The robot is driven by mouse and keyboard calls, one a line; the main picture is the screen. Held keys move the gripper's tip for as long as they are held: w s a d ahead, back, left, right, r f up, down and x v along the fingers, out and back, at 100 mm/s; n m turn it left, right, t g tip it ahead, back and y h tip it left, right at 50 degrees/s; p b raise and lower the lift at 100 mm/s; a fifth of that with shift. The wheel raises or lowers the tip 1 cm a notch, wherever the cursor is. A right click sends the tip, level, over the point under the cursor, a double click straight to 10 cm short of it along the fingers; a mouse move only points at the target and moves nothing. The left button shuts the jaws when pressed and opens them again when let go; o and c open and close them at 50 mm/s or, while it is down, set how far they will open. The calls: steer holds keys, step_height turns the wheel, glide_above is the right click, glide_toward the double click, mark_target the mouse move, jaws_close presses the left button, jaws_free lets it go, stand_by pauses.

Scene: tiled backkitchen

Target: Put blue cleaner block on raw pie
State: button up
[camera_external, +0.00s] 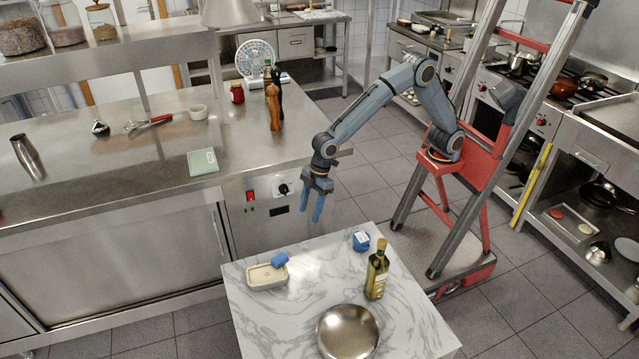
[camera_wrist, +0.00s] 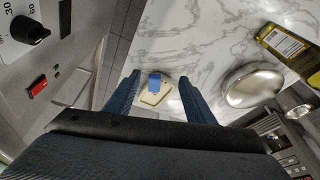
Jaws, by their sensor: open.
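The raw pie (camera_external: 262,278) is a pale filling in a cream rectangular dish on the marble table, at its left side. The blue cleaner block (camera_external: 280,260) lies on the pie's back right part in the external view. In the wrist view the block (camera_wrist: 155,81) also sits over the pie (camera_wrist: 150,99), between my fingers as seen from above. My gripper (camera_external: 318,207) is open and empty, pointing down, well above the table and apart from both things. The wrist view shows its two blue fingers (camera_wrist: 159,78) spread.
An oil bottle (camera_external: 377,270) stands upright near the right edge, and a metal bowl (camera_external: 348,332) at the front. The marble table (camera_external: 315,270) is clear between them. A steel counter (camera_external: 120,190) borders the left.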

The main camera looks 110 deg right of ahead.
steer(key=s+d+m+g, duration=0.1)
steer(key=s+d, duration=0.3)
steer(key=s, duration=1.6)
steer(key=s+d+m+g+h, duration=0.1)
steer(key=s+d, duration=0.3)
steer(key=s, duration=1.6)
steer(key=shift+f+m+g, duration=0.25)
steer(key=shift+m+g, duration=0.25)
steer(key=shift+g, duration=0.2)
steer(key=shift+w+r, duration=0.1)
steer(key=s+d+r+p, duration=0.1)
steer(key=d+r+p, duration=0.2)
steer(key=r+p, duration=0.3)
steer(key=p, duration=0.5)
steer(key=shift+m+p, duration=0.3)
steer(key=shift+p, duration=0.1)
steer(key=shift+o, duration=0.5)
